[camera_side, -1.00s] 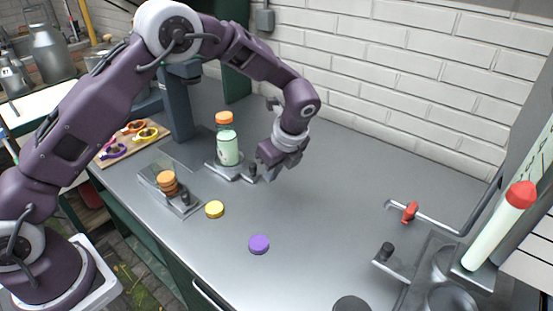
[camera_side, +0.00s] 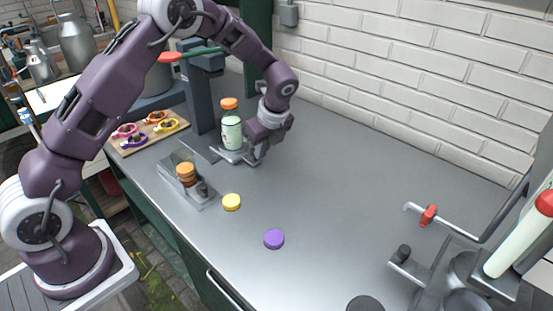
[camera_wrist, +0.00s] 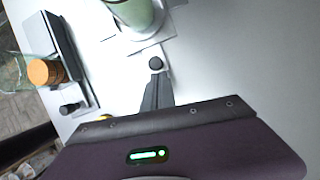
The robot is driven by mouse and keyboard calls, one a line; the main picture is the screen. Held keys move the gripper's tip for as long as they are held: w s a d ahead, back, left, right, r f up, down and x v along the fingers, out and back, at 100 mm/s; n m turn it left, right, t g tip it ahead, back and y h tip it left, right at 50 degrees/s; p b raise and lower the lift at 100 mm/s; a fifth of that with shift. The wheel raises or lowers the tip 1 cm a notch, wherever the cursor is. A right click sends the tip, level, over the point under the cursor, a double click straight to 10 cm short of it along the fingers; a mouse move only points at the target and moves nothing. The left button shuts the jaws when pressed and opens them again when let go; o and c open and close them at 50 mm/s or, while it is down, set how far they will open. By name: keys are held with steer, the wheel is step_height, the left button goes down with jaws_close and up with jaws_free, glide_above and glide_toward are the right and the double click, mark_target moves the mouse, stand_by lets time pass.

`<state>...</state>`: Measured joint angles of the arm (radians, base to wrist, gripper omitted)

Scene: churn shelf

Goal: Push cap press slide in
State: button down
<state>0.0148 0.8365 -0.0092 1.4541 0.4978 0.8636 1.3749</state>
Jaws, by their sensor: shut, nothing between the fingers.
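The cap press (camera_side: 200,98) is a dark upright column with a red-ended green lever (camera_side: 190,54). In front of it, a bottle (camera_side: 231,132) with an orange cap stands upright on a metal slide (camera_side: 226,155). In the wrist view, the bottle (camera_wrist: 130,12) is cut off at the top, and the slide (camera_wrist: 150,40) carries a dark knob (camera_wrist: 155,62). My gripper (camera_side: 256,157) is low on the slide's right side. It is shut and empty, with its fingertips (camera_wrist: 157,82) right by the knob; contact is hard to tell. The knob is hidden in the side view.
A clear tray (camera_side: 203,199) with stacked orange caps (camera_side: 186,174) stands left of the gripper. A yellow cap (camera_side: 231,202) and a purple cap (camera_side: 274,238) lie in front. A board with colored rings (camera_side: 148,130) is at left.

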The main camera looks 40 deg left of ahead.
mark_target(242, 149)
steer(key=a, duration=0.6)
steer(key=shift+a, duration=0.2)
steer(key=d, duration=0.3)
steer(key=shift+s+d, duration=0.25)
steer(key=shift+d, duration=0.15)
steer(key=w+d+v, duration=0.1)
steer(key=v, duration=1)
steer(key=s+d+r+n+t+h, duration=0.1)
steer(key=s+r+n+t, duration=0.1)
steer(key=s+r+n, duration=0.6)
steer(key=s+d+r+n+t+h, duration=0.1)
steer(key=s+n, duration=0.5)
steer(key=s, duration=0.6)
steer(key=s+d+r+n+t+h, duration=0.1)
steer(key=s+n, duration=0.4)
steer(key=s, duration=0.7)
steer(key=d+t+h, duration=0.1)
steer(key=d, duration=0.1)
steer(key=shift+d+r+n, duration=0.35)
steer(key=shift+d+n, duration=0.05)
steer(key=shift+w, duration=0.1)
